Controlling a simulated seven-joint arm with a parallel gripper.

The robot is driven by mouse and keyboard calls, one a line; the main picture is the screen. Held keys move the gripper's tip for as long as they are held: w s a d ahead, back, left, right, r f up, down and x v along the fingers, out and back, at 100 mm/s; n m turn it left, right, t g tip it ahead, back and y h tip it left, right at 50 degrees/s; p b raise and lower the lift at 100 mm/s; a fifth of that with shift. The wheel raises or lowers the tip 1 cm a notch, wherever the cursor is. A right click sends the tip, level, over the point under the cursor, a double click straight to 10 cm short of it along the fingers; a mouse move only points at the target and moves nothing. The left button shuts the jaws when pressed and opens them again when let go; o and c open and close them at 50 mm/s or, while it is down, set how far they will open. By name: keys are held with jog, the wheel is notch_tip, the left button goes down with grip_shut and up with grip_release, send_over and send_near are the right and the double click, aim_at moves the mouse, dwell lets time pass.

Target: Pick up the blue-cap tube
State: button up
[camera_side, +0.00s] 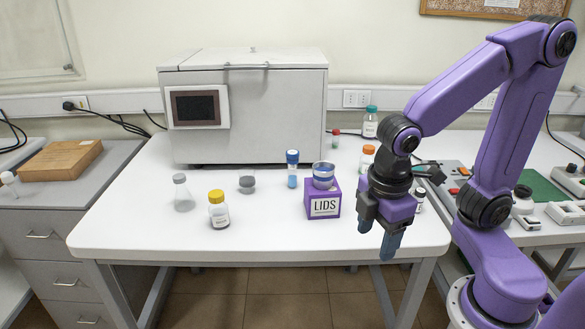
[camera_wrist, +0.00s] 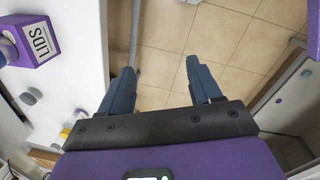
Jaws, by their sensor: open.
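The blue-cap tube (camera_side: 292,168) stands upright on the white table, left of the purple box, in the side view. Its cap is blue with a white band, and its lower part is light blue. I cannot make it out with certainty in the wrist view. My gripper (camera_side: 378,241) hangs fingers down over the table's front right edge, well right of the tube and apart from it. In the wrist view my gripper (camera_wrist: 157,80) shows two blue fingers spread apart with nothing between them, over the floor past the table edge.
A large machine (camera_side: 260,125) stands behind. The front table is clear.

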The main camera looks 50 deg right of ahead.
jog(key=w+a+n+h, duration=0.2)
jog(key=w+a+h, duration=0.1)
jog(key=w, duration=1.2)
jog(key=n+g+h, duration=0.2)
jog(key=h, duration=0.8)
send_near(293, 170)
jog(key=w+d, duration=0.1)
jog(key=d, duration=0.1)
jog(key=x, duration=1)
jog(key=shift+d+f, duration=0.2)
jog(key=shift+d, duration=0.15)
jog(key=c, duration=1)
